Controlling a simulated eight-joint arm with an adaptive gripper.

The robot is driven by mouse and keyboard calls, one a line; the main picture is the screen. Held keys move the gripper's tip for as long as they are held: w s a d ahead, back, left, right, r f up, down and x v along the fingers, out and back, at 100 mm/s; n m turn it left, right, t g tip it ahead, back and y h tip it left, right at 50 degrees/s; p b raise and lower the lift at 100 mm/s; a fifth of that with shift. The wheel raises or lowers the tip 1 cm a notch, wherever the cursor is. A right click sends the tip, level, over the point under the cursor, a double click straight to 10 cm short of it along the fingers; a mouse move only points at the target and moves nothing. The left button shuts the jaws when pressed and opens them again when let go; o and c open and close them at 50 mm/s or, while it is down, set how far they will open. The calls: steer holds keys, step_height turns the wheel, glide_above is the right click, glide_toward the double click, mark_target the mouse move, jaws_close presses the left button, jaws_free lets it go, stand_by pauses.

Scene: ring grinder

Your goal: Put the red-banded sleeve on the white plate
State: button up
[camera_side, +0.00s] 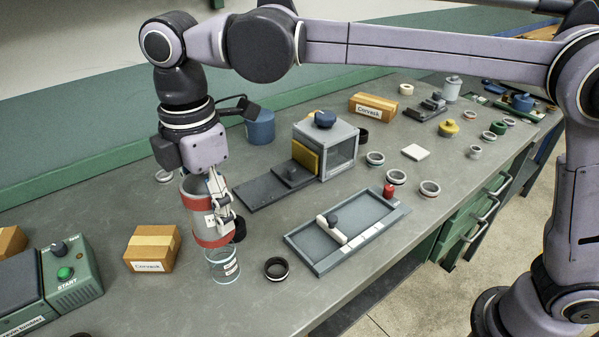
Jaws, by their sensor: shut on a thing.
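My gripper (219,213) points down at the left of the bench and is shut on the red-banded sleeve (203,232). The sleeve is a wide upright cylinder with a broad red band and a small white label. It appears to be held above the bench, just over or behind a clear glass-like cylinder (223,267); I cannot tell whether they touch. The white plate (415,152), a small flat square, lies bare on the bench to the right, beyond the grey tray.
A grey tray (322,262) with a slider, a box-like machine (338,150) and a red piece (389,190) stand between sleeve and plate. Several rings (396,177) lie around the plate. A black ring (276,268) and a cardboard box (152,248) are near the gripper.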

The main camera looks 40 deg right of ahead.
steer(key=shift+w+d+r, duration=0.45)
steer(key=shift+d+r, duration=0.1)
steer(key=shift+r, duration=0.15)
steer(key=w+d+m, duration=0.3)
steer(key=w+d, duration=0.1)
steer(key=d, duration=0.7)
steer(key=w+d+m, duration=0.3)
steer(key=d, duration=0.9)
steer(key=w+d+m, duration=0.2)
steer(key=w+d, duration=0.2)
steer(key=d, duration=0.7)
steer(key=s+d+m, duration=0.3)
steer(key=s+d, duration=0.3)
steer(key=d, duration=0.5)
steer(key=s+d+m, duration=0.3)
steer(key=s+d, duration=0.2)
steer(key=d, duration=0.7)
steer(key=s+d+m, duration=0.3)
steer(key=s+d, duration=0.3)
steer(key=d, duration=0.5)
glide_toward(417, 151)
steer(key=shift+a+m, duration=0.1)
steer(key=shift+m, duration=0.2)
steer(key=shift+f, duration=2)
